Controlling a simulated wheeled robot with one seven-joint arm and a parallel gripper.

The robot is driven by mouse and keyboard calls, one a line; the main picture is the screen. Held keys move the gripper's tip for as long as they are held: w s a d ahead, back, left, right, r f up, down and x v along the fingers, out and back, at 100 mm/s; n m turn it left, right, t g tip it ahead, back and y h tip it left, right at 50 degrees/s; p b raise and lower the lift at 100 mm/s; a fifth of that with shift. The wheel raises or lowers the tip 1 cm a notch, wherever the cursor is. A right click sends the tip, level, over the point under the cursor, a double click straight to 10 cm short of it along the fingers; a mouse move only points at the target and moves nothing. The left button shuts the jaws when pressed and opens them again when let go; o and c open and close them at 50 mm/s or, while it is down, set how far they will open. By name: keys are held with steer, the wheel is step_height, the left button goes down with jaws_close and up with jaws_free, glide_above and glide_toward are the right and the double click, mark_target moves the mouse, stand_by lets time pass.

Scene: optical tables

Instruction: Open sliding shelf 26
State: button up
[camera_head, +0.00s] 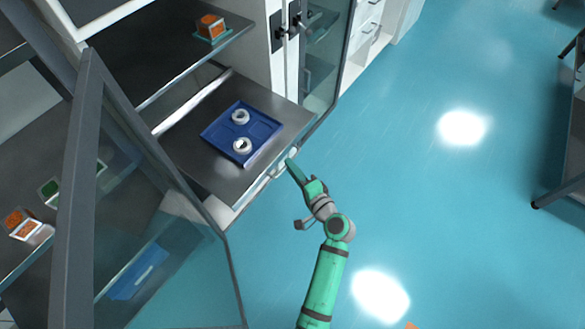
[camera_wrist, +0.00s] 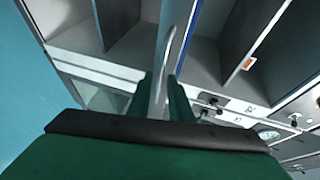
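A dark grey sliding shelf (camera_head: 190,160) stands out from the cabinet, past the shelves above and below it. No number can be read on it. A pale curved handle (camera_head: 284,167) runs along its front edge. My gripper (camera_head: 292,168) is at this handle. In the wrist view, my gripper (camera_wrist: 166,92) has its two green fingers close on either side of the pale handle (camera_wrist: 177,42), and it appears shut on it. The exact contact is partly hidden by the fingers.
A blue tray (camera_head: 266,127) with two white ring-shaped parts (camera_head: 241,117) lies on the shelf. An open glass door (camera_head: 150,215) stands at left, another (camera_head: 325,55) at upper right. The blue floor (camera_head: 430,190) to the right is clear.

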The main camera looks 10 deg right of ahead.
steer(key=shift+o, duration=0.2)
steer(key=v, duration=1)
steer(key=shift+s, duration=0.35)
